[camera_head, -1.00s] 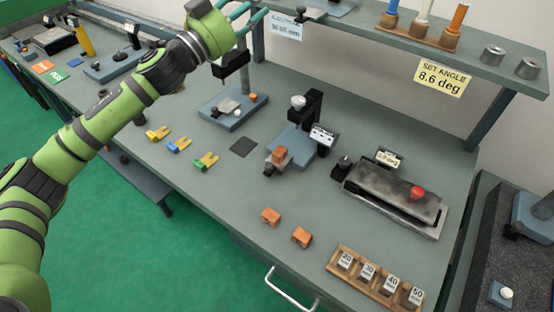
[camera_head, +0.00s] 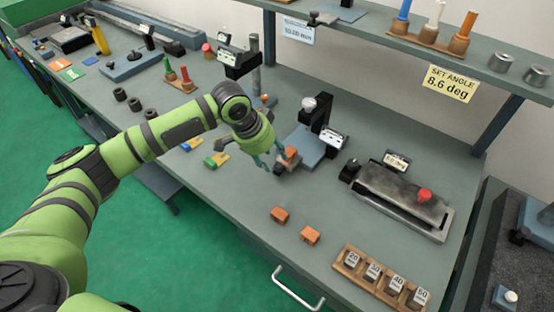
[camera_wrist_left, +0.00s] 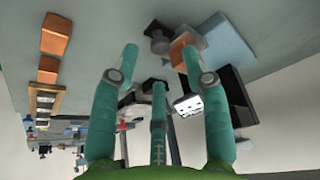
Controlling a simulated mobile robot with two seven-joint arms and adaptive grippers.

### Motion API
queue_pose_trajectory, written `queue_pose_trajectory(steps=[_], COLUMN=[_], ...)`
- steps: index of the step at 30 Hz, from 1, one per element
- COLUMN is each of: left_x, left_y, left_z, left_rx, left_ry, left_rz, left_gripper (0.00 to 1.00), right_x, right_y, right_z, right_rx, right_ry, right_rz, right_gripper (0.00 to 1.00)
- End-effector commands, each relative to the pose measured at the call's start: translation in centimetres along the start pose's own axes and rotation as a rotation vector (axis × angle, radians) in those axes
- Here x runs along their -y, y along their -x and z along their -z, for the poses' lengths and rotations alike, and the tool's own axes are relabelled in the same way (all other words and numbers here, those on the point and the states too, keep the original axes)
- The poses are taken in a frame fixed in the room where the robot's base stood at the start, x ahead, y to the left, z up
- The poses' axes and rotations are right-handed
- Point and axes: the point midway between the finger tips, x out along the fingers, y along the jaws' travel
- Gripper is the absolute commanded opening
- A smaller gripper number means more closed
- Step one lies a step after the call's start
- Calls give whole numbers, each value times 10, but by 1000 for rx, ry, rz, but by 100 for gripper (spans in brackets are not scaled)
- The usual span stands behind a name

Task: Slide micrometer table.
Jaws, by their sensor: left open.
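The micrometer table (camera_head: 304,141) is a blue plate with a black upright, a white knob on top, a small display and an orange block (camera_head: 290,154) at its front left. My left gripper (camera_head: 270,165) is open, with its teal fingers just left of the orange block. In the left wrist view, the gripper (camera_wrist_left: 160,60) has its fingers spread, with the orange block (camera_wrist_left: 184,48) close by the right finger and the blue plate (camera_wrist_left: 228,52) beyond. I cannot tell whether a finger touches the block. A dark knob shows next to the block. My right gripper is not in view.
Two orange blocks (camera_head: 279,214) lie in front, left of a wooden rack of numbered weights (camera_head: 381,276). A dark plate device with a red knob (camera_head: 425,195) stands right. Yellow and blue clips (camera_head: 217,160) lie left of the gripper. A shelf (camera_head: 480,60) overhangs the back.

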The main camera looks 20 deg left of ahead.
Motion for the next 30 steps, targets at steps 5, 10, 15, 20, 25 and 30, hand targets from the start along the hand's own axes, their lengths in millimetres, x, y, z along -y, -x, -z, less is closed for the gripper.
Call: queue_pose_trajectory(steps=[5, 10, 15, 20, 25, 30], left_x=[0, 0, 0, 1, 1, 4], left_y=[-25, -37, -38, -38, -38, -42], left_z=[1, 1, 1, 1, 1, 8], left_rx=[-1, -3, -3, -3, -4, -6], left_ry=[1, 0, -1, 0, 0, 2], left_rz=[-1, 3, 3, 3, 3, 4], left_gripper=[46, 46, 46, 18, 0, 0], right_x=[0, 0, 0, 0, 0, 0], right_y=[8, 10, 9, 9, 9, 6], right_z=[2, 2, 2, 2, 2, 2], right_rx=[-1, -2, -2, -2, -2, -3], right_ry=[0, 0, 0, -1, -1, -1], right_rz=[0, 0, 0, 0, 0, 0], right_gripper=[40, 40, 40, 40, 40, 40])
